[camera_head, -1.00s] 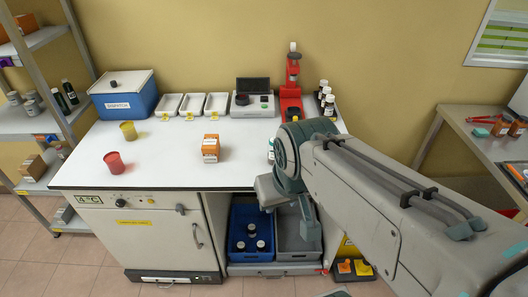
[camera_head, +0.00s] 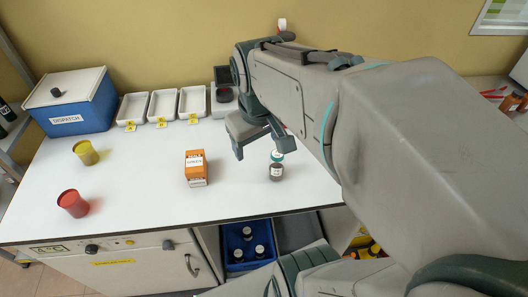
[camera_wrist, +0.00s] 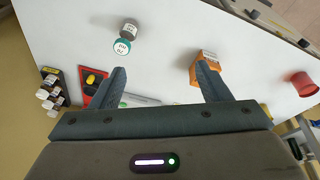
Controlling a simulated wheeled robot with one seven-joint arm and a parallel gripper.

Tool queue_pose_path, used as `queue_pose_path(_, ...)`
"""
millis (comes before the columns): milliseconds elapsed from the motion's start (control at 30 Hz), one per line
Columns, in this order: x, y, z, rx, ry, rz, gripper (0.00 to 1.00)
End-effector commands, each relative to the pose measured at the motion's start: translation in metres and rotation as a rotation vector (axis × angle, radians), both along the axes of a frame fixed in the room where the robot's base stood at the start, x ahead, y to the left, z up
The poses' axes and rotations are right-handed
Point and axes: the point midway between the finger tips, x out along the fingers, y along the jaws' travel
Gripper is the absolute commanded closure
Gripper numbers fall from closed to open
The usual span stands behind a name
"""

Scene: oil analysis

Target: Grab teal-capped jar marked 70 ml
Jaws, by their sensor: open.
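The teal-capped jar (camera_head: 276,171) stands upright on the white bench near its front edge, with a dark body and a white label. In the wrist view the jar (camera_wrist: 129,29) shows its teal cap towards me; the cap's marking looks like 70 ml but is small and upside down. My gripper (camera_head: 260,149) is open and empty above the bench, just left of and behind the jar in the head view. In the wrist view the jar lies beyond the left fingertip of my gripper (camera_wrist: 162,70), apart from both fingers.
An orange box (camera_head: 196,168) stands left of the jar. Red (camera_head: 73,204) and yellow (camera_head: 85,153) cups are farther left. White trays (camera_head: 162,106) and a blue dispatch box (camera_head: 75,103) line the back. A red stand (camera_wrist: 92,90) and small bottles (camera_wrist: 48,93) show in the wrist view.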

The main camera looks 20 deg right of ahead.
Motion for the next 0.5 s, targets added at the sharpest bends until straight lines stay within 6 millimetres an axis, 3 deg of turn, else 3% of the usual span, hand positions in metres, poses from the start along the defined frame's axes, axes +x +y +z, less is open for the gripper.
queue_pose_path(33, 0.014, -0.011, -0.015, -0.014, 0.039, 0.026, 0.30)
queue_pose_path(200, 0.054, -0.044, -0.036, -0.029, 0.146, 0.158, 0.30)
queue_pose_path(500, 0.091, -0.091, -0.063, 0.011, 0.236, 0.317, 0.30)
